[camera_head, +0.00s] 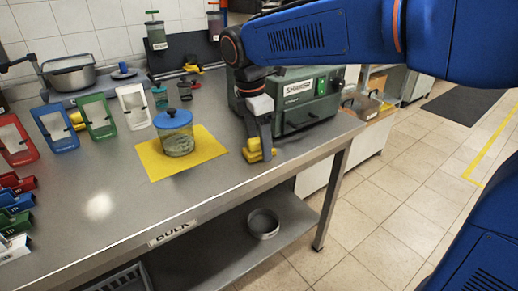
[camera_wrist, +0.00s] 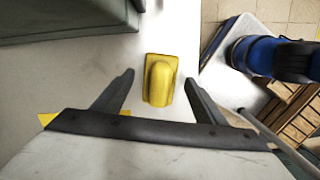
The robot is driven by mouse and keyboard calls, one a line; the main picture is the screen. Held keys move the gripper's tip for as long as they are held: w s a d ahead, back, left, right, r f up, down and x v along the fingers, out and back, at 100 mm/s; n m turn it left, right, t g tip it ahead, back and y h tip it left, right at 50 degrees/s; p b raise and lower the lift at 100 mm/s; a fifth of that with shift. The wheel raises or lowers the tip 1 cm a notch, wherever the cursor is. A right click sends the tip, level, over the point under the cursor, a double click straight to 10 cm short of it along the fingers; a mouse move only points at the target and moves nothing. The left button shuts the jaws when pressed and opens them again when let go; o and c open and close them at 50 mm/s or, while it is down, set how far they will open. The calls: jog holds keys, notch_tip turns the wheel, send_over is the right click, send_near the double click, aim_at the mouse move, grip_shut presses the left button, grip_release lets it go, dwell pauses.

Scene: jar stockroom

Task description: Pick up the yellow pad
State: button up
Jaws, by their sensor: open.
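The yellow pad (camera_wrist: 160,82), a small block with a raised rounded ridge, lies on the steel bench. In the wrist view it sits between and slightly beyond the fingertips of my gripper (camera_wrist: 159,77), with a gap on each side. My gripper is open and empty. In the head view the pad (camera_head: 256,155) shows at the lower end of my gripper (camera_head: 262,146), which partly hides it, near the bench's front edge.
A flat yellow mat (camera_head: 208,142) bearing a blue-lidded jar (camera_head: 176,138) lies left of the pad. A green machine (camera_head: 305,98) stands close behind my gripper. Coloured frames and a pan stand further left. The bench front between is clear.

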aim_at(258, 138)
jog(key=shift+f, duration=0.25)
jog(key=c, duration=1.1)
jog(key=shift+r, duration=0.1)
jog(key=shift+c, duration=0.2)
notch_tip(258, 138, up, 10)
jog(key=shift+f, duration=0.1)
jog(key=o, duration=0.5)
jog(key=c, duration=0.4)
jog(key=shift+a, duration=0.1)
